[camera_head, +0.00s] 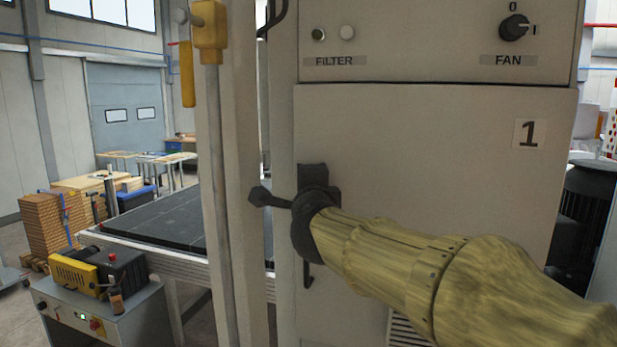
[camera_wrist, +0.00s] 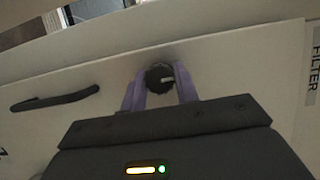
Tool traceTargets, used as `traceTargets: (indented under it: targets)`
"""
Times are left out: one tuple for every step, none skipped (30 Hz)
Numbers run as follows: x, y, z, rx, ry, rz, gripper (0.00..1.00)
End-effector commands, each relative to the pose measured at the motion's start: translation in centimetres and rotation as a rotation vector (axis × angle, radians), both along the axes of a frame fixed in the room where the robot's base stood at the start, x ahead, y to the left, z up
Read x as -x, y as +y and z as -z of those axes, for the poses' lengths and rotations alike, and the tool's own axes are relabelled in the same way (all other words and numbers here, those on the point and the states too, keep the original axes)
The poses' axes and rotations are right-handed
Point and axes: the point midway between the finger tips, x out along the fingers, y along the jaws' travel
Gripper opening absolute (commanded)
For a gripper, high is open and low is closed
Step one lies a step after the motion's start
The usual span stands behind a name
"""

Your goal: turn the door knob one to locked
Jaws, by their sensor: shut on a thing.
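The door knob (camera_wrist: 157,74) is a small round black knob with a pale pointer mark, set on the light door panel in the wrist view. My gripper (camera_wrist: 161,88) has its purple fingers on both sides of the knob, shut on it. In the head view my gripper (camera_head: 313,218) is at the left edge of the door marked 1 (camera_head: 430,150), and its dark body and my arm hide the knob there. The pointer's setting, locked or not, cannot be read from any marking.
Above the door is a panel with FILTER lamps (camera_head: 333,34) and a FAN switch (camera_head: 514,28). A beige post (camera_head: 245,150) stands close left of my gripper. A dark conveyor bed (camera_head: 160,220) lies further left.

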Motion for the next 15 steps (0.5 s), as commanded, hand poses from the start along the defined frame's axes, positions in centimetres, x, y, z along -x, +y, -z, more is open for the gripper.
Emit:
traceTargets:
  targets:
    - [0.05, 0.13, -0.07, 0.004, 0.000, -0.003, 0.07]
    - [0.05, 0.13, -0.05, 0.006, 0.000, -0.003, 0.07]
    - [0.05, 0.13, -0.02, 0.007, 0.001, -0.003, 0.07]
    - [0.05, 0.13, 0.00, 0.007, 0.001, -0.003, 0.07]
    - [0.05, 0.13, 0.01, 0.007, 0.001, -0.003, 0.07]
    - [0.05, 0.13, 0.02, 0.007, 0.001, -0.003, 0.07]
    - [0.05, 0.13, 0.02, 0.007, 0.001, -0.003, 0.07]
    - [0.04, 0.12, 0.02, 0.007, 0.001, -0.003, 0.07]
    - [0.04, 0.12, 0.03, 0.007, 0.001, -0.003, 0.07]
    - [0.04, 0.12, 0.03, 0.007, 0.001, -0.003, 0.07]
    - [0.04, 0.12, 0.03, 0.007, 0.001, -0.003, 0.07]
    - [0.04, 0.12, 0.03, 0.007, 0.001, -0.003, 0.36]
    - [0.04, 0.12, 0.04, 0.007, 0.001, -0.003, 0.42]
    - [0.03, 0.12, 0.04, 0.007, 0.001, -0.003, 0.48]
    - [0.03, 0.10, 0.04, 0.006, 0.001, -0.002, 0.52]
